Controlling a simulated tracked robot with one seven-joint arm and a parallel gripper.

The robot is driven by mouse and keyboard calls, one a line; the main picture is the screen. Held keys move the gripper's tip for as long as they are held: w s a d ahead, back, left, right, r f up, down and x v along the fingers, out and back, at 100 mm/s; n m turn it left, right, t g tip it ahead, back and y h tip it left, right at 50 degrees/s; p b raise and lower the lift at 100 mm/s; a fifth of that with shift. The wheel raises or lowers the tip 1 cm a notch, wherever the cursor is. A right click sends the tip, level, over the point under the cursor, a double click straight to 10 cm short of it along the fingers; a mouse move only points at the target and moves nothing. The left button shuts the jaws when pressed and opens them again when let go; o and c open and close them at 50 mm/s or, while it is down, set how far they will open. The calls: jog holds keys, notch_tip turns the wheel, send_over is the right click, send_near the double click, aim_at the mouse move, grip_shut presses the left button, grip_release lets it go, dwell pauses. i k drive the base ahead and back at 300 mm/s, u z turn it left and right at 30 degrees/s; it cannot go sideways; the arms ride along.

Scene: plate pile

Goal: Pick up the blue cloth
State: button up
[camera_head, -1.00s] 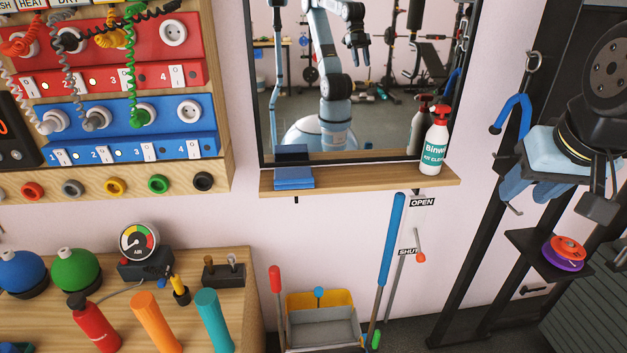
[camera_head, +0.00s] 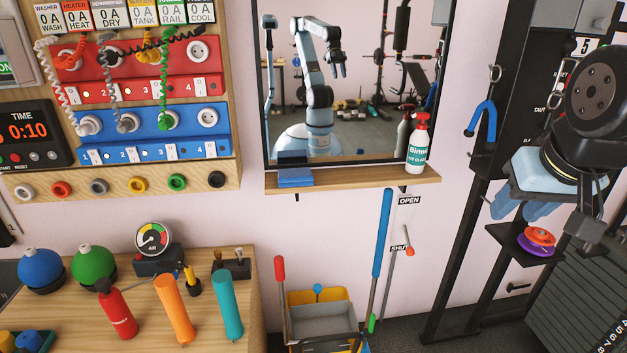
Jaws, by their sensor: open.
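The blue cloth (camera_head: 295,178) lies folded flat on the left part of the narrow wooden shelf (camera_head: 345,182) under the mirror. My gripper (camera_head: 514,211) hangs at the right side of the view, with light blue fingers pointing down. It is open, and I see nothing between the fingers. It is well to the right of the cloth and apart from it. The mirror (camera_head: 365,100) shows a reflection of my arm and of the cloth's back edge.
A white and red spray bottle (camera_head: 417,145) stands at the shelf's right end. A blue-handled pole (camera_head: 383,235) stands below the shelf, beside a yellow and grey bucket (camera_head: 320,310). A black rack (camera_head: 470,230) with coloured discs (camera_head: 538,240) is near my gripper.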

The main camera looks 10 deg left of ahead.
aim_at(290, 178)
jog(key=u, duration=0.2)
jog(key=i, duration=0.9)
jog(key=z, duration=0.1)
